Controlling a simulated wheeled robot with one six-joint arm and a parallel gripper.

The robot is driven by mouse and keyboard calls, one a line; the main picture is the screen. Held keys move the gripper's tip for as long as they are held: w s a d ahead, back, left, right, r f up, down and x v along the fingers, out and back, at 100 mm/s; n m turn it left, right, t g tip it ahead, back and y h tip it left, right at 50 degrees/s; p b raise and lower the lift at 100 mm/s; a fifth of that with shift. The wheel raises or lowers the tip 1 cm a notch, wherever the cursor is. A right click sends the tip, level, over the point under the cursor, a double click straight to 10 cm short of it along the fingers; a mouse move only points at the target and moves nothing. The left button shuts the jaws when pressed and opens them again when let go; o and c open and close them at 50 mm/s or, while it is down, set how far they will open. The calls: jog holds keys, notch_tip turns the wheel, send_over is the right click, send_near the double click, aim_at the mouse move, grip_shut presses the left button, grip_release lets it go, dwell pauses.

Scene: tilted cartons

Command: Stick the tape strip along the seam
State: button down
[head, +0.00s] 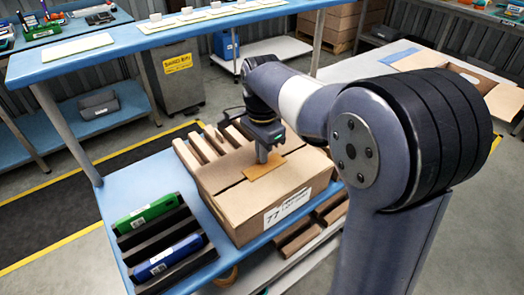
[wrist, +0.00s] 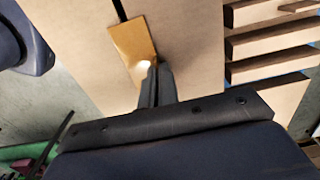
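The tape strip (head: 264,173) is a flat orange-brown piece at the middle of the carton's top. It also shows in the wrist view (wrist: 130,42), with a bright glint near my fingertips. The closed carton (head: 245,213) stands on a blue bench. Its seam (wrist: 120,9) is a dark line running up to the strip's far end. My gripper (head: 262,158) points down at the strip. In the wrist view my fingers (wrist: 157,66) are close together at the strip's near right edge and look shut on it. Whether the strip touches the carton everywhere is unclear.
A dark rack left of the carton holds a green item (head: 145,211) and a blue item (head: 171,257). Cardboard slats (head: 188,157) stand behind the carton. A raised blue table (head: 110,62) crosses behind. An open carton (head: 488,95) is at the right.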

jog(key=c, duration=1.6)
grip_release()
notch_tip(320, 180, up, 17)
jog(key=p, duration=0.8)
jog(key=shift+f, duration=0.15)
